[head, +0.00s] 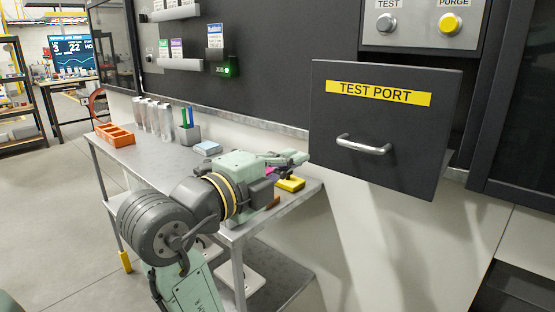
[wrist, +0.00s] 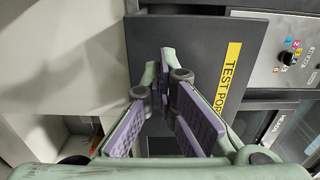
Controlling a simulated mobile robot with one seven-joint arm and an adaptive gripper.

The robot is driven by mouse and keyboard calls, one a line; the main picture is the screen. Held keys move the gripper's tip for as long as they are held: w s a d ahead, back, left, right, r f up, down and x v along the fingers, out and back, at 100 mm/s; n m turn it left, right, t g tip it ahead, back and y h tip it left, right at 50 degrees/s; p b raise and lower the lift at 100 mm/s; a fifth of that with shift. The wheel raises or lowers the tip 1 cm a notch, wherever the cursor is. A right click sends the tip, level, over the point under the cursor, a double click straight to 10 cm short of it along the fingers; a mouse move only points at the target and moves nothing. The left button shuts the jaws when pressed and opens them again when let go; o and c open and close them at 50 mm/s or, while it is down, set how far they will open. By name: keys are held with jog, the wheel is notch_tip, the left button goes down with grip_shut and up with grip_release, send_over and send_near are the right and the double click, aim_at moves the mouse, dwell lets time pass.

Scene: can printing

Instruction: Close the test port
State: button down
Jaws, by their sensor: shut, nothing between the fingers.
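The test port (head: 385,130) is a dark square panel with a yellow "TEST PORT" label and a silver bar handle (head: 363,145). In the head view it stands out from the dark wall at an angle. In the wrist view the panel (wrist: 190,35) fills the middle behind my fingers, its label running steeply at the right. My gripper (head: 302,158) is beside the panel's left edge, left of the handle. Its fingers (wrist: 164,72) are shut and empty, pointing toward the panel. I cannot tell whether they touch it. The handle is not clear in the wrist view.
A metal bench (head: 150,160) below the wall holds an orange tray (head: 115,134), clear bottles, a grey pen cup (head: 189,133) and a yellow block (head: 291,184). A control box with TEST and PURGE buttons (head: 425,25) is above the panel.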

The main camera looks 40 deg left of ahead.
aim_at(325, 144)
jog(key=w+p, duration=0.2)
jog(key=w, duration=0.6)
jog(key=shift+d, duration=0.15)
jog(key=shift+w, duration=0.1)
jog(key=w, duration=0.6)
jog(key=w+b, duration=0.1)
jog(key=w, duration=0.5)
jog(key=w+b, duration=0.1)
jog(key=w, duration=0.5)
jog(key=shift+d, duration=0.3)
jog(key=shift+w, duration=0.7)
jog(key=shift+r, duration=0.15)
jog(key=shift+d, duration=0.1)
